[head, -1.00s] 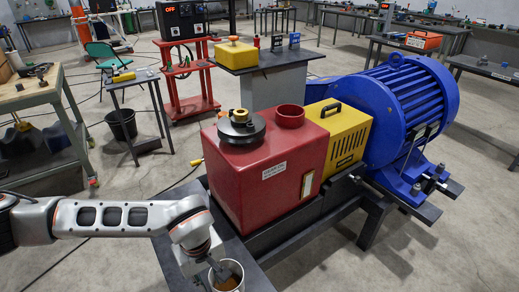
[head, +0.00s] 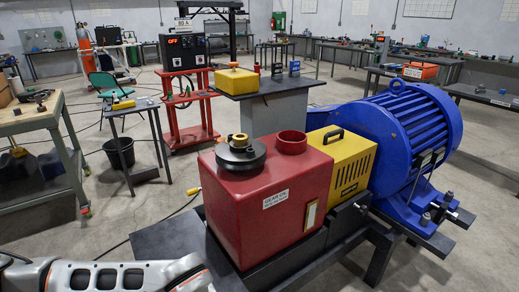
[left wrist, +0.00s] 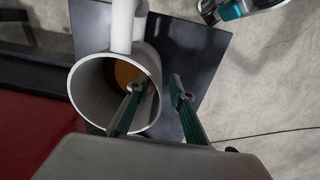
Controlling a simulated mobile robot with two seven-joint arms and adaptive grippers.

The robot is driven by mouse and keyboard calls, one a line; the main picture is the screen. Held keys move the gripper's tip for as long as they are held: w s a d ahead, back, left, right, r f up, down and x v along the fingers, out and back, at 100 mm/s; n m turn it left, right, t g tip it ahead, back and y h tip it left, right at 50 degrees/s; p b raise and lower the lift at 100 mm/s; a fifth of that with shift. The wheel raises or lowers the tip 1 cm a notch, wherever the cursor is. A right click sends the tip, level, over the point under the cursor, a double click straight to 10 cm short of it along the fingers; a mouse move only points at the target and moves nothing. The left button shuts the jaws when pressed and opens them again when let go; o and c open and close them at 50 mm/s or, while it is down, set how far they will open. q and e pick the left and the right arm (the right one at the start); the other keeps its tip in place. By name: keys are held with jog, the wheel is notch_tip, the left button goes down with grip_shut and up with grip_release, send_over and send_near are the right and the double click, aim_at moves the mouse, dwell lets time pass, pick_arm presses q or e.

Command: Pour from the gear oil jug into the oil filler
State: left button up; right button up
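The gear oil jug (left wrist: 90,92) is a pale grey, round-mouthed vessel with brown oil inside, seen from above in the left wrist view. A pale upright bar (left wrist: 124,25) stands at its far side. My left gripper (left wrist: 159,86) is at the rim, one finger over the mouth and the other outside the wall, with a gap between them. In the head view the jug and left gripper are out of frame. The oil filler appears to be the raised red collar (head: 291,142) on the red gear oil housing (head: 265,205). A teal-and-black part, probably my right gripper (left wrist: 228,10), is cut off at the top.
A dark plate (left wrist: 190,45) lies under the jug. A black disc with a brass centre (head: 240,152) sits beside the collar. A yellow guard (head: 345,160) and large blue motor (head: 410,115) stand right of the housing. Open floor lies left of it.

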pick_arm(q)
grip_shut()
pick_arm(e)
jog(key=shift+s+f, duration=0.2)
jog(key=shift+s, duration=0.1)
jog(key=shift+a, duration=0.1)
pick_arm(q)
jog(key=shift+r, duration=0.25)
pick_arm(e)
jog(key=shift+w+r, duration=0.1)
jog(key=shift+r, duration=0.1)
pick_arm(q)
jog(key=shift+r+p, duration=0.25)
jog(key=shift+p, duration=0.15)
pick_arm(e)
jog(key=shift+w+r, duration=0.1)
jog(key=shift+r, duration=0.25)
pick_arm(q)
jog(key=shift+r+p, duration=0.4)
jog(key=shift+r, duration=0.1)
pick_arm(e)
jog(key=shift+w+r, duration=0.3)
jog(key=shift+r, duration=0.3)
pick_arm(q)
jog(key=shift+r, duration=0.25)
pick_arm(e)
jog(key=shift+w+r, duration=0.1)
jog(key=shift+r, duration=0.25)
